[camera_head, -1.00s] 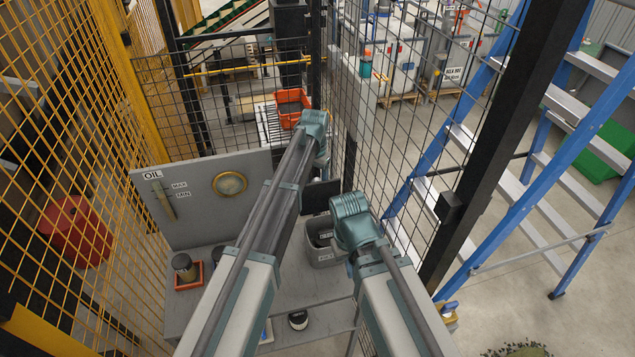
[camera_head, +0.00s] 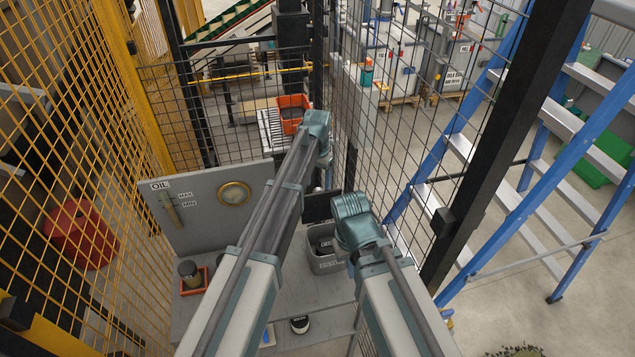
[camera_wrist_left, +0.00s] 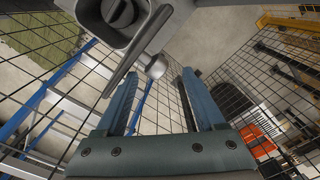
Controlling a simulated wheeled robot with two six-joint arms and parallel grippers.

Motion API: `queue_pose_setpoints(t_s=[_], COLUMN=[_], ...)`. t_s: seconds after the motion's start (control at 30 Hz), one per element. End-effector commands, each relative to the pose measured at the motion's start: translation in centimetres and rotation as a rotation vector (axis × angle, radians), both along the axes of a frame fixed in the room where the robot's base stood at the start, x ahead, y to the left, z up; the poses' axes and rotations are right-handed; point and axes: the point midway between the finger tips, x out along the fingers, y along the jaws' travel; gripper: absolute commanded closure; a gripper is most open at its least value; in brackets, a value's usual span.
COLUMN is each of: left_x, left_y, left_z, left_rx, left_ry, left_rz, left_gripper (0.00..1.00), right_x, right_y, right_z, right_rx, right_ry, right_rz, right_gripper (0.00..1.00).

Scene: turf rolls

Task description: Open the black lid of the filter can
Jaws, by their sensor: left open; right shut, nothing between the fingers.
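The grey filter can (camera_head: 326,264) stands on the grey bench, partly hidden by my right arm. Its top is uncovered and dark contents show inside. The black lid (camera_head: 318,208) stands raised behind the opening. In the left wrist view the can (camera_wrist_left: 178,14) is at the top with its dark opening, and the lid (camera_wrist_left: 126,66) shows nearly edge-on with a round grey knob (camera_wrist_left: 155,66). My left gripper (camera_wrist_left: 161,76) is open, the knob lying between its fingertips in the picture; contact cannot be told. My right gripper's fingers are hidden behind its arm.
A grey board (camera_head: 205,203) with a round gauge stands at the bench's back left. A dark jar (camera_head: 188,270) sits in an orange tray, and another small jar (camera_head: 299,324) is near the front. Mesh fencing and a blue ladder (camera_head: 505,190) flank the right.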

Motion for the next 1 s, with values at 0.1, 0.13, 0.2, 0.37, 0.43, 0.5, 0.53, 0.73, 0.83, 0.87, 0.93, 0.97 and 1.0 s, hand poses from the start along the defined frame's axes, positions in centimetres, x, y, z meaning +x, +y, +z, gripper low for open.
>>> queue_pose_setpoints(t_s=[0.1, 0.13, 0.2, 0.37, 0.43, 0.5, 0.53, 0.73, 0.83, 0.87, 0.93, 0.97, 1.0], left_x=[0.0, 0.0, 0.0, 0.0, 0.0, 0.0, 0.0, 0.0, 0.0, 0.0, -0.1, -0.2, -0.4], left_y=[0.1, 0.1, 0.1, 0.1, 0.1, 0.1, 0.2, 0.2, 0.2, 0.2, 0.1, 0.1, 0.0], left_z=[2.8, 3.3, 4.4, 6.6, 7.3, 7.7, 7.8, 7.7, 7.7, 7.7, 7.7, 7.7, 7.6], left_rx=[0.000, 0.001, 0.001, 0.001, 0.001, 0.001, 0.002, 0.002, 0.002, 0.002, 0.002, 0.002, 0.003], left_ry=[0.000, 0.000, 0.000, 0.000, 0.000, 0.000, 0.000, 0.000, 0.000, 0.000, -0.001, -0.001, -0.001], left_rz=[0.001, 0.001, 0.001, 0.002, 0.002, 0.002, 0.002, 0.002, 0.002, 0.002, 0.006, 0.010, 0.020], left_gripper=[0.29, 0.29, 0.29, 0.29, 0.29, 0.29, 0.29, 0.29, 0.29, 0.33, 0.45, 0.51, 0.58], right_x=[0.0, 0.0, 0.0, -0.1, -0.1, -0.1, -0.1, -0.1, -0.1, -0.1, -0.1, -0.1, -0.1], right_y=[0.0, 0.0, 0.0, 0.0, 0.1, 0.1, 0.1, 0.1, 0.1, 0.1, 0.1, 0.1, 0.1], right_z=[2.8, 3.3, 4.4, 6.6, 7.3, 7.7, 7.8, 7.7, 7.7, 7.7, 7.7, 7.7, 7.6], right_rx=[0.000, 0.000, 0.000, 0.002, 0.001, 0.002, 0.002, 0.002, 0.002, 0.002, 0.002, 0.002, 0.002], right_ry=[0.001, 0.001, 0.001, 0.000, 0.001, 0.001, 0.000, 0.000, 0.000, 0.000, 0.000, 0.000, 0.000], right_rz=[0.002, -0.001, -0.008, -0.024, -0.029, -0.033, -0.034, -0.036, -0.036, -0.036, -0.036, -0.036, -0.036], right_gripper=[1.00, 1.00, 1.00, 1.00, 1.00, 1.00, 1.00, 1.00, 1.00, 1.00, 1.00, 1.00, 1.00])
